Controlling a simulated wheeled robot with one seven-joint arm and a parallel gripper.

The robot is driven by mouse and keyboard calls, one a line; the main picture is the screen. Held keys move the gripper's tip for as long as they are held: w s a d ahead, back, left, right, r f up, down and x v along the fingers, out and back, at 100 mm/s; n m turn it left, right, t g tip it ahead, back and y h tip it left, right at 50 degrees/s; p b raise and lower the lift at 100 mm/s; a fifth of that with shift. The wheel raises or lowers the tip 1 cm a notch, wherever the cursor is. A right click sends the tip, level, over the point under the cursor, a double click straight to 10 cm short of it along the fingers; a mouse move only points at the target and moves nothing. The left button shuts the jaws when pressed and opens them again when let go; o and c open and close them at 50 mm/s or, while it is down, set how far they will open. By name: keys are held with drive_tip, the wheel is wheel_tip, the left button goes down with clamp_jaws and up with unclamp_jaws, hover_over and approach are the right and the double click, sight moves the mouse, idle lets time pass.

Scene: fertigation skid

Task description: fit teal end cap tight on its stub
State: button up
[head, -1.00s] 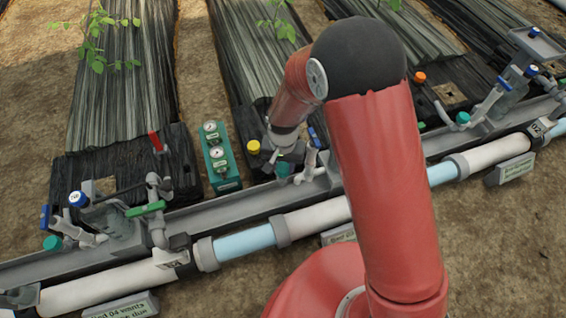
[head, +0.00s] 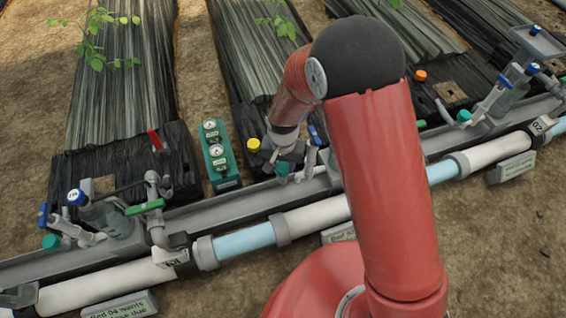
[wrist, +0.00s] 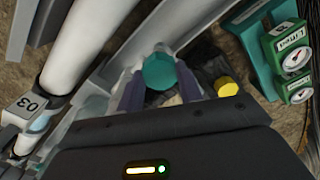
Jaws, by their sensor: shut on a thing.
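A teal end cap (wrist: 160,72) sits between the two fingers of my gripper (wrist: 160,88) in the wrist view. The gripper is shut on it. In the head view the same cap (head: 283,168) shows as a small teal spot just below my gripper (head: 286,158), beside the grey trough at the middle bed. The fingers and cap hide the stub, so I cannot tell how the cap sits on it. Other teal caps show at the left unit (head: 50,242) and the right unit (head: 464,116).
A yellow cap (head: 253,144) is close by my gripper. A green gauge box (head: 218,158) stands to its left. A blue-handled valve (head: 314,136) is just to its right. The grey trough (head: 220,208) and white main pipe (head: 315,213) run along the front.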

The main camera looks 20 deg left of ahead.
drive_tip(key=shift+f, duration=0.2)
drive_tip(key=shift+f+b, duration=0.3)
drive_tip(key=shift+b, duration=0.05)
drive_tip(key=shift+f, duration=0.35)
idle(0.3)
drive_tip(key=o, duration=0.6)
drive_tip(key=shift+o, duration=0.2)
drive_tip(key=shift+f+b, duration=0.35)
